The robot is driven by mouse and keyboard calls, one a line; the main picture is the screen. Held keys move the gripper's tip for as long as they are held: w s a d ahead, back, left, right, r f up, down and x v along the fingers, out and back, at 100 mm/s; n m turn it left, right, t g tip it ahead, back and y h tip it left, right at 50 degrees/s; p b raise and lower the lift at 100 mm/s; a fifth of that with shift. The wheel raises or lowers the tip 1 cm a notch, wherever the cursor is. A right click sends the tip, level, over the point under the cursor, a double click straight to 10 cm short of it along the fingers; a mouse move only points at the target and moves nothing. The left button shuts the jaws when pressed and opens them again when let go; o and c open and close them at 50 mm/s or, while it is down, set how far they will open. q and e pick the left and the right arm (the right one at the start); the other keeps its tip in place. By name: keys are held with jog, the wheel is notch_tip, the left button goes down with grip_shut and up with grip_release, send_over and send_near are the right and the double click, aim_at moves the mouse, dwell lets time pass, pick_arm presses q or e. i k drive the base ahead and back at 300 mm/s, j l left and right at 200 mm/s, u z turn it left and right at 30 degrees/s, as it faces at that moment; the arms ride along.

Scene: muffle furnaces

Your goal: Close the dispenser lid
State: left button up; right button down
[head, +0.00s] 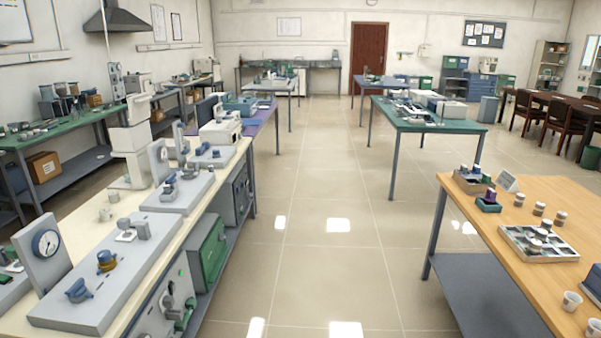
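I cannot pick out the dispenser or its lid with certainty in the head view. Small lidded or knobbed fittings stand on the grey panel (130,268) on the left bench: a blue one (78,290), a brass and blue one (106,262) and a grey one (141,229). At this size I cannot tell whether any of them is an open lid. Neither of my grippers shows in the view.
At right is a wooden table (460,205) with a compartment tray (508,240) and several small jars. The tiled floor (310,240) between is clear.

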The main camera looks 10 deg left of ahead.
aim_at(139, 105)
jog(key=i+u, duration=0.2)
jog(key=i, duration=0.3)
jog(key=i+l+u, duration=0.1)
jog(key=i+u, duration=0.15)
jog(key=i, duration=0.2)
jog(key=i+l+u, duration=0.2)
jog(key=i, duration=0.25)
jog(key=i+l+u, duration=0.1)
jog(key=i+u, duration=0.25)
jog(key=i+l+u, duration=0.65)
jog(key=i+j, duration=0.05)
jog(key=j, duration=0.05)
